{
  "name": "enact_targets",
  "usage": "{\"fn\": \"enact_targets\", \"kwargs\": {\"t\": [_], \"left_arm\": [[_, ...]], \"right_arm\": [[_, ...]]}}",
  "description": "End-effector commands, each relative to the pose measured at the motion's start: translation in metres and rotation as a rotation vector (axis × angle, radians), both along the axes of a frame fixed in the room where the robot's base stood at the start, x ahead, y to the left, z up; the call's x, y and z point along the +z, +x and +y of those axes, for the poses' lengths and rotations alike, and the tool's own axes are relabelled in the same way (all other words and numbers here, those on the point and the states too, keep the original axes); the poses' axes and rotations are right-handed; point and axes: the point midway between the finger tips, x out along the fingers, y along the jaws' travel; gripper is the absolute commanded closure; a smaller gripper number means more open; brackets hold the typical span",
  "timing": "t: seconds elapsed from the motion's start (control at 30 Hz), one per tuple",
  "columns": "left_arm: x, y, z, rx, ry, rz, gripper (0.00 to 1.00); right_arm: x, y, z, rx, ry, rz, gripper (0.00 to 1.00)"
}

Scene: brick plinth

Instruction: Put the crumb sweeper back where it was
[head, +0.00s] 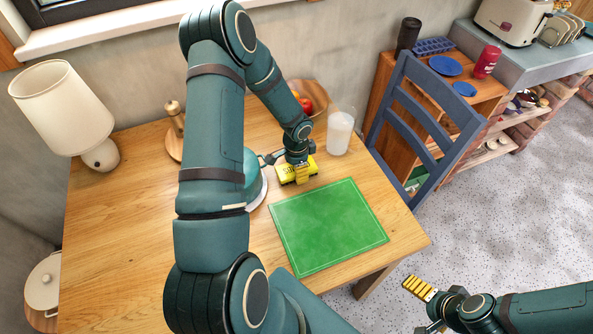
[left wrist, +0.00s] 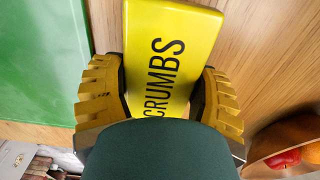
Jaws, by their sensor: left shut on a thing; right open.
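The yellow crumb sweeper (head: 286,174) is at the table's middle, just behind the green placemat (head: 328,225). My left gripper (head: 301,176) is shut on it from above. In the left wrist view, the sweeper (left wrist: 165,45) lies between the two ridged yellow fingers, with the word CRUMBS showing. The green mat also shows there at the upper left (left wrist: 38,60). I cannot tell whether the sweeper touches the tabletop. My right gripper (head: 427,308) is open and empty, off the table at the lower right, above the speckled floor.
On the wooden table (head: 125,225), a glass of white liquid (head: 340,132) stands right of the sweeper. A bowl with red fruit (head: 307,104) is behind. A cream lamp (head: 62,105) is at the left. A blue chair (head: 425,120) stands at the right edge. The table's left part is clear.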

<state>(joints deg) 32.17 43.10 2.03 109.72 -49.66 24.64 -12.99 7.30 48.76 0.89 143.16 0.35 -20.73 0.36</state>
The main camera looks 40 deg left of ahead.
Motion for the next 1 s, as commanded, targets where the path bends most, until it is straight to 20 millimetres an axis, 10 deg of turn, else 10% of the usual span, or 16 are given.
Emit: {"fn": "enact_targets", "kwargs": {"t": [0.43,0.47,0.53,1.0], "left_arm": [[-0.012,0.000,0.000,-0.001,0.001,0.000,0.69],[-0.012,0.000,0.000,-0.001,0.000,0.000,0.30],[-0.011,0.000,0.000,-0.001,0.000,0.000,0.05],[-0.002,0.000,0.000,0.001,0.001,-0.002,0.02]], "right_arm": [[-0.005,-0.001,0.000,0.002,0.000,0.003,0.00],[-0.006,-0.002,0.000,0.003,0.001,0.004,0.00],[-0.005,-0.002,0.000,0.002,0.000,0.003,0.00],[0.001,0.000,0.000,0.000,0.000,0.000,0.00]]}}
